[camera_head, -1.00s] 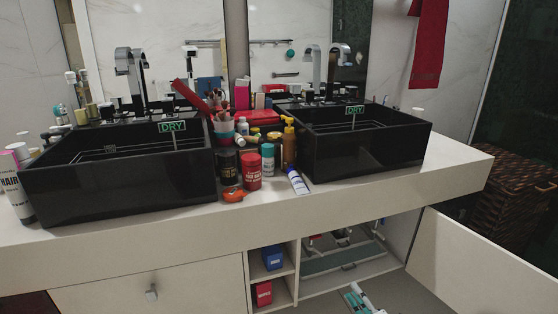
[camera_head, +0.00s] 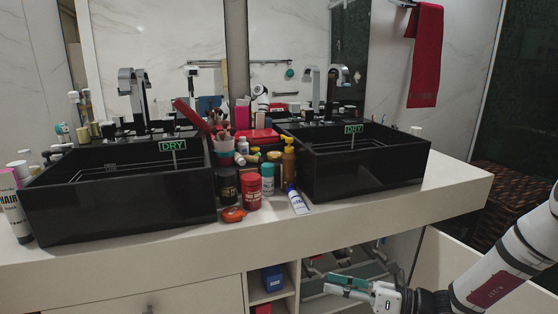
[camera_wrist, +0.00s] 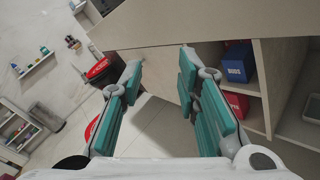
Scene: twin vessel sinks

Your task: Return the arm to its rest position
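My gripper (camera_head: 336,284) is in front of the open cabinet below the counter, in the head view. My white arm (camera_head: 505,262) reaches in from the lower right. In the wrist view the two teal-padded fingers of my gripper (camera_wrist: 160,82) are spread apart with nothing between them. The floor and the cabinet front show beyond the fingers. My gripper holds no object.
Twin black sinks (camera_head: 118,196) stand on the white counter (camera_head: 150,248), with bottles and jars between them. A blue box (camera_wrist: 238,62) and a red box (camera_wrist: 236,104) sit in cubbies close to my gripper. The open cabinet door (camera_head: 440,258) is behind my arm.

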